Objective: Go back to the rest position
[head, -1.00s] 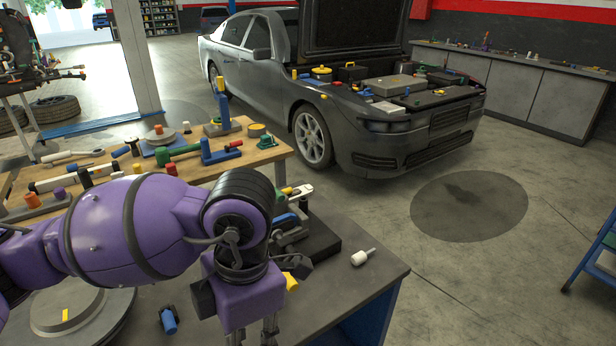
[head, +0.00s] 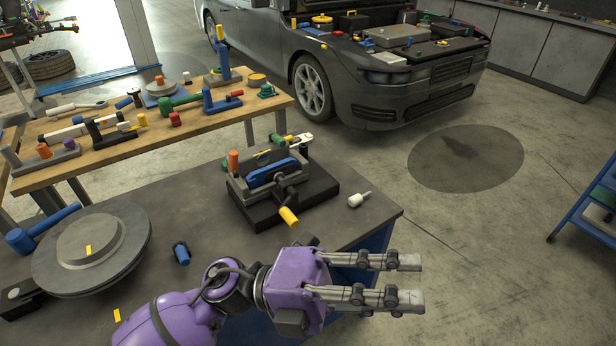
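My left gripper (head: 418,281) shows at the lower middle of the head view, past the front right edge of the grey workbench (head: 330,237). Its two grey fingers point right and stand apart with a clear gap. Nothing is between them. My purple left arm comes up from the bottom left of the picture. My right arm and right gripper do not show.
On the workbench are a vise (head: 275,180), a white-handled piece (head: 360,199), a blue cylinder (head: 181,253) and a brake disc (head: 92,250). A wooden table (head: 110,157) with tools stands behind. A car (head: 385,85) with open engine bay is beyond. A blue cart (head: 590,205) stands right.

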